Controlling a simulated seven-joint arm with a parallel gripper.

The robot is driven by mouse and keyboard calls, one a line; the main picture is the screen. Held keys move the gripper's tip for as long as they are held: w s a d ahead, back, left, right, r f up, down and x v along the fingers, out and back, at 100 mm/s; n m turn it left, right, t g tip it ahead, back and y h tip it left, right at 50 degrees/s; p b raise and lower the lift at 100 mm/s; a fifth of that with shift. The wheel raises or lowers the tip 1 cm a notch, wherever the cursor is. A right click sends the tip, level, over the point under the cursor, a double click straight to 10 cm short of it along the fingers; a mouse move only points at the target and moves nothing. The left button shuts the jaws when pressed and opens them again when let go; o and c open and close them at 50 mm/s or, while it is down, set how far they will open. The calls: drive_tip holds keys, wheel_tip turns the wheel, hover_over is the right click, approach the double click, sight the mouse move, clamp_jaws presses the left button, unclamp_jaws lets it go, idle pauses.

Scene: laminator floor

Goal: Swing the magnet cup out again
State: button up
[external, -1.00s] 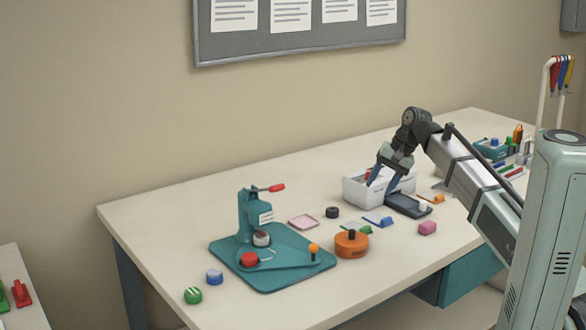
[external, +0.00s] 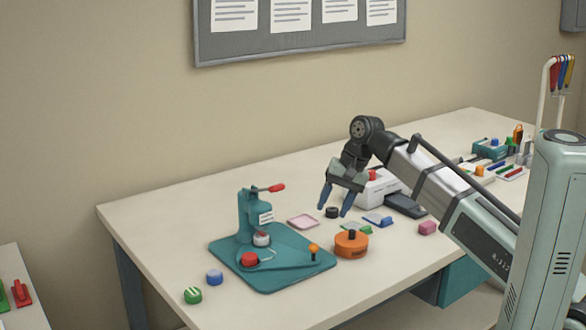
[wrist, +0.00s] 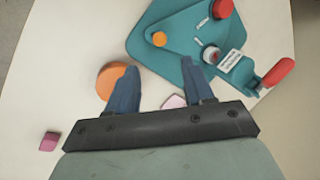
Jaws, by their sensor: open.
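A teal press (external: 250,215) with a red-tipped lever (external: 270,188) stands on a teal base plate (external: 290,280). A flat teal swing piece (external: 290,264) on the plate carries an orange knob (external: 314,248). A red round cup (external: 249,259) sits at the front left of it, and a pale round cup (external: 261,239) sits below the press head. I cannot tell which is the magnet cup. My gripper (external: 334,208) is open and empty, above the table to the right of the press. In the wrist view, the orange knob (wrist: 159,39) shows ahead of the open fingers (wrist: 160,68).
An orange round container (external: 351,246) stands just right of the plate. A black ring (external: 332,212), a pink tray (external: 303,221) and a blue piece (external: 378,221) lie nearby. A white box (external: 370,192) is behind my gripper. Blue (external: 214,277) and green (external: 193,295) round pieces lie front left.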

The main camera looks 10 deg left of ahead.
sight(315, 244)
drive_tip(key=x, duration=1.1)
drive_tip(key=shift+f, duration=0.25)
clamp_jaws()
idle(0.4)
